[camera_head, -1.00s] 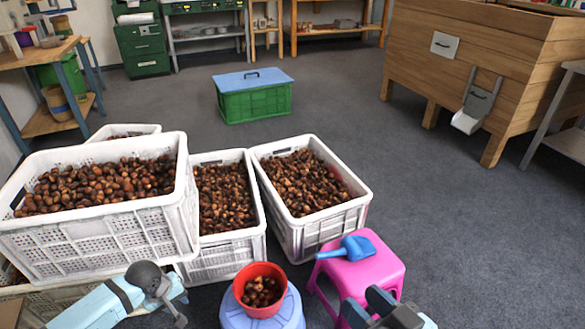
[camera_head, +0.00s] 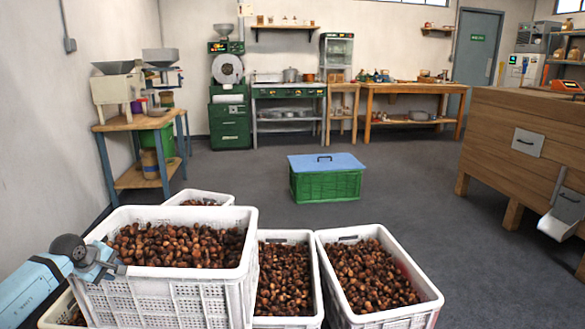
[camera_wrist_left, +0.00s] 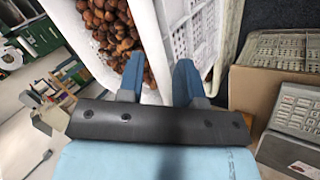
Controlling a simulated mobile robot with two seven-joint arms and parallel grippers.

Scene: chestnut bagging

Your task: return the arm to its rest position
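My left arm (camera_head: 38,283) comes in from the left in the head view. Its gripper (camera_head: 112,268) is in front of the left wall of the upper white crate (camera_head: 178,296), which is full of chestnuts. In the left wrist view my left gripper (camera_wrist_left: 159,72) has its two blue fingers apart with nothing held between them. The white crate's wall (camera_wrist_left: 150,45) shows beyond the fingers; I cannot tell whether they touch it. My right arm and gripper are not in view.
Two more chestnut crates, a middle one (camera_head: 284,322) and a right one (camera_head: 373,318), stand beside it. A green crate with a blue lid (camera_head: 326,180) stands on open grey floor. A wooden bin (camera_head: 520,150) is at right. A cardboard box (camera_wrist_left: 255,95) shows in the left wrist view.

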